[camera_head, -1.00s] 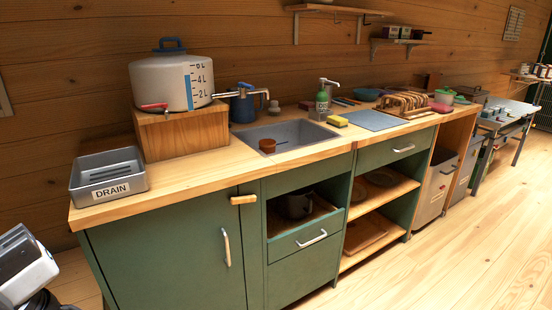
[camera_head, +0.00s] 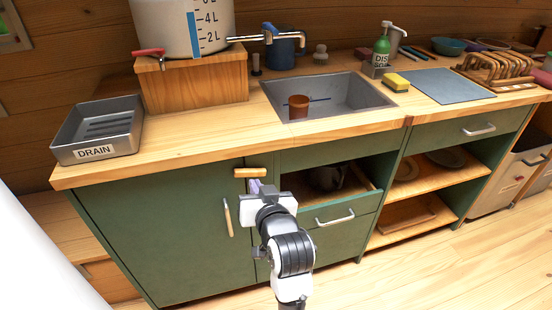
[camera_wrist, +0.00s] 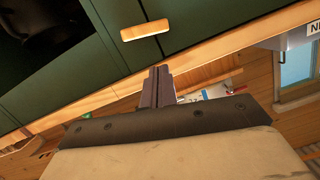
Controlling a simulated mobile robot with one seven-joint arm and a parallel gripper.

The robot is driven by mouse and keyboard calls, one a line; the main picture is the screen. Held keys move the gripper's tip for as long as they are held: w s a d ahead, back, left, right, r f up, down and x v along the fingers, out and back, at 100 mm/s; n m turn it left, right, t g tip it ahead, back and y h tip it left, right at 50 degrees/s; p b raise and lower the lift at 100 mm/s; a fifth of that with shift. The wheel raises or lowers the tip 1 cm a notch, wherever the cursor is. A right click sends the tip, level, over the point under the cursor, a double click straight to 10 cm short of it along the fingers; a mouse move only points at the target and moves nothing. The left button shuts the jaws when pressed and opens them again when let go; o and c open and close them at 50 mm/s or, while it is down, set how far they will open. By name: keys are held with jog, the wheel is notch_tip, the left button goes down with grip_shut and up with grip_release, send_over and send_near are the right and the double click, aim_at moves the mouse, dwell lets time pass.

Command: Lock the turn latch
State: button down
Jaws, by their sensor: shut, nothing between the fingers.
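The turn latch is a small wooden block (camera_head: 250,172) at the top right corner of the green cabinet door (camera_head: 165,235), just under the countertop edge. It lies horizontally in the head view. The latch also shows in the wrist view (camera_wrist: 145,30), near the top and slightly tilted. My gripper (camera_head: 256,186) is just below the latch in the head view, fingers together and empty. In the wrist view its fingertips (camera_wrist: 158,72) point at the counter edge, apart from the latch in the picture. Whether they touch it in depth I cannot tell.
The door's metal handle (camera_head: 227,216) is left of my arm. The countertop edge (camera_head: 180,165) overhangs the door. A grey DRAIN tray (camera_head: 98,130) and a sink (camera_head: 345,92) are above.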

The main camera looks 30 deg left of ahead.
aim_at(244, 174)
jog(key=x, duration=1)
jog(key=shift+d+f, duration=0.15)
jog(key=shift+f, duration=0.25)
jog(key=shift+s+a+f+n, duration=0.2)
jog(key=shift+f+n, duration=0.4)
jog(key=shift+f, duration=0.15)
jog(key=shift+s+f+n+h, duration=0.1)
jog(key=shift+f+n+h, duration=0.05)
jog(key=shift+n+h, duration=0.3)
jog(key=shift+f, duration=0.1)
